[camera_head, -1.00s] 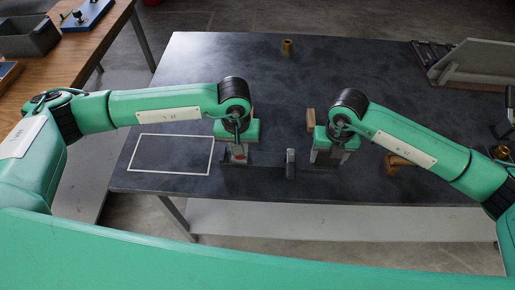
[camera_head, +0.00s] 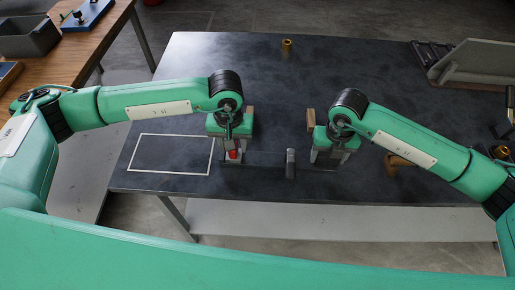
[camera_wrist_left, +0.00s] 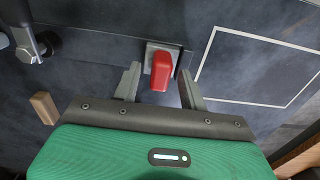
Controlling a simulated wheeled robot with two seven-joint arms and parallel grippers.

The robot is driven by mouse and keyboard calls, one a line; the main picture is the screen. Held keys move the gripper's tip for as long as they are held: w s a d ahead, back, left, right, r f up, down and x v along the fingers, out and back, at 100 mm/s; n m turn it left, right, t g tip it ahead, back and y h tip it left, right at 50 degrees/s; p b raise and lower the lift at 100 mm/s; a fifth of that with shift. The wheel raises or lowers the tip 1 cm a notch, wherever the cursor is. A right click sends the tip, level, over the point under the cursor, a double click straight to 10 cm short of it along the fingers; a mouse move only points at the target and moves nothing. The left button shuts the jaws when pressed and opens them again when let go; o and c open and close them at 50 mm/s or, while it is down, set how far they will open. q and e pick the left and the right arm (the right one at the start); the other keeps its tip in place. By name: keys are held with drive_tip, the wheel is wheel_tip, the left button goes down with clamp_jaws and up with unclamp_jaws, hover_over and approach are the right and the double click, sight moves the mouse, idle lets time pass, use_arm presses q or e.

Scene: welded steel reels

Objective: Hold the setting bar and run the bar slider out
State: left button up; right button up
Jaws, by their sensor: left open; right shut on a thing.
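The setting bar (camera_head: 265,160) is a thin dark bar lying along the near part of the dark table. Near its left end sits a grey block with a red grip, apparently the bar slider (camera_head: 232,155); the slider also shows in the left wrist view (camera_wrist_left: 161,70). My left gripper (camera_head: 232,159) is open, its fingers on either side of the red grip with gaps visible in the left wrist view. My right gripper (camera_head: 329,157) is shut at the bar's right end; its grip is partly hidden. A grey upright post (camera_head: 290,163) stands at mid-bar.
Wooden blocks stand behind the left gripper (camera_head: 250,114) and the right gripper (camera_head: 311,120). A white outlined rectangle (camera_head: 140,153) on the table is empty. A brass piece (camera_head: 287,46) stands farther back. A grey angled rack (camera_head: 470,62) is at back right.

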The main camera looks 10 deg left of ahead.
use_arm(q)
drive_tip(key=shift+r, duration=2.65)
use_arm(e)
drive_tip(key=o, duration=1.5)
drive_tip(key=shift+o, duration=0.3)
drive_tip(key=shift+o, duration=0.8)
